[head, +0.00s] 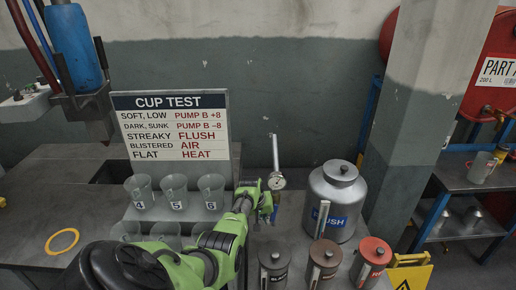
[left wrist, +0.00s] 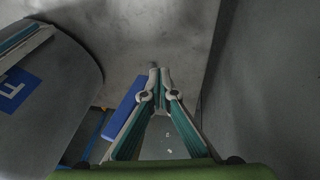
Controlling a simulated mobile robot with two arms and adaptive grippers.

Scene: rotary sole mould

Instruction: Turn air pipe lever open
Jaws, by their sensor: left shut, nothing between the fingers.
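A thin upright metal pipe (head: 274,152) with a round gauge (head: 276,181) stands between the sign and the flush canister. My left gripper (head: 265,199) is low beside the gauge and covers part of the fitting below it. In the left wrist view its fingers (left wrist: 158,75) meet at the tips, with nothing held. A blue bar (left wrist: 124,112) lies just left of these fingers; it may be the lever, but I cannot tell, nor whether the fingers touch it. My right gripper is not in view.
The grey flush canister (head: 338,203) stands close to the right of the gripper. Several cups (head: 174,192) stand to the left under the cup test sign (head: 170,128). Small lidded tins, one with a red lid (head: 374,251), line the front. A yellow ring (head: 62,241) lies at left.

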